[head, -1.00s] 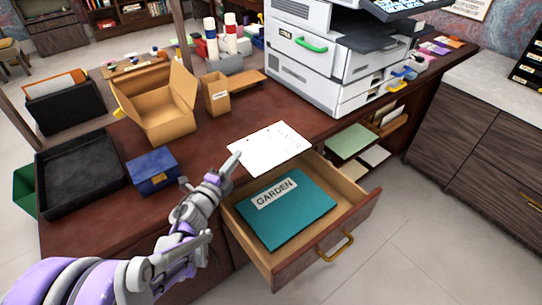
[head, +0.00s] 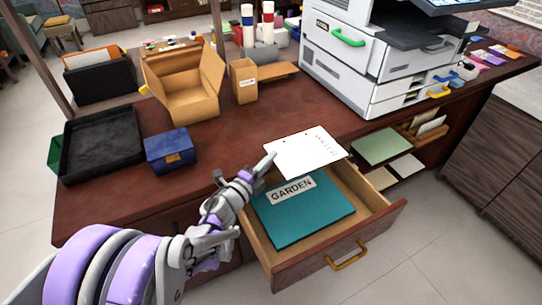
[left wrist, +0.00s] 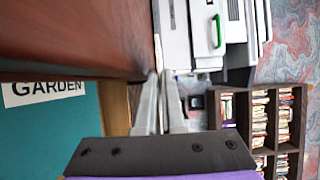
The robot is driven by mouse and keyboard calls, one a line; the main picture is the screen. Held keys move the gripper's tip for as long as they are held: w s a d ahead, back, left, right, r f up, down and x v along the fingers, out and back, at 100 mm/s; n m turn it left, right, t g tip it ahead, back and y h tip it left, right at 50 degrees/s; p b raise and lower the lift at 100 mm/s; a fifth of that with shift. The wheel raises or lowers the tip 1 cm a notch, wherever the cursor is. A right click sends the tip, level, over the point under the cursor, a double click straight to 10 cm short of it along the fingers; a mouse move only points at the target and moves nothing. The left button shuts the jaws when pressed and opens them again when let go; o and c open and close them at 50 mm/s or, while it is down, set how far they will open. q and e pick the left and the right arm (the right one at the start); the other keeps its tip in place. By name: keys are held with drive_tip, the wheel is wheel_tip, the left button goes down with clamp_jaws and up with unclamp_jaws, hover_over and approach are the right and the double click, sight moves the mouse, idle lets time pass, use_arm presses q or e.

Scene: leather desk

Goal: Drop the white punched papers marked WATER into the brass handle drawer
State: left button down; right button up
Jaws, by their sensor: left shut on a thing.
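The white punched papers (head: 306,152) show in the head view above the desk's front edge and the back of the open drawer. Their faint writing is too small to read. My left gripper (head: 270,160) is shut on their left edge. In the left wrist view its fingers (left wrist: 158,100) are closed together; the papers are hard to make out there. The wooden drawer (head: 283,268) is pulled out, with a brass handle (head: 347,256) on its front. A teal folder labelled GARDEN (head: 310,217) lies inside; it also shows in the left wrist view (left wrist: 40,130). My right gripper is out of view.
A blue box (head: 170,150), black tray (head: 103,146) and open cardboard box (head: 187,92) stand on the desk's left. A white printer (head: 345,72) stands behind right. Open shelves with papers (head: 382,146) are right of the drawer. The desk between is clear.

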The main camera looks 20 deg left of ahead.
use_arm(q)
drive_tip(key=shift+f, duration=0.65)
drive_tip(key=c, duration=1)
unclamp_jaws()
drive_tip(key=shift+o, duration=0.2)
drive_tip(key=s+a, duration=0.1)
drive_tip(key=s, duration=0.9)
drive_tip(key=shift+s+a, duration=0.35)
drive_tip(key=shift+r, duration=0.1)
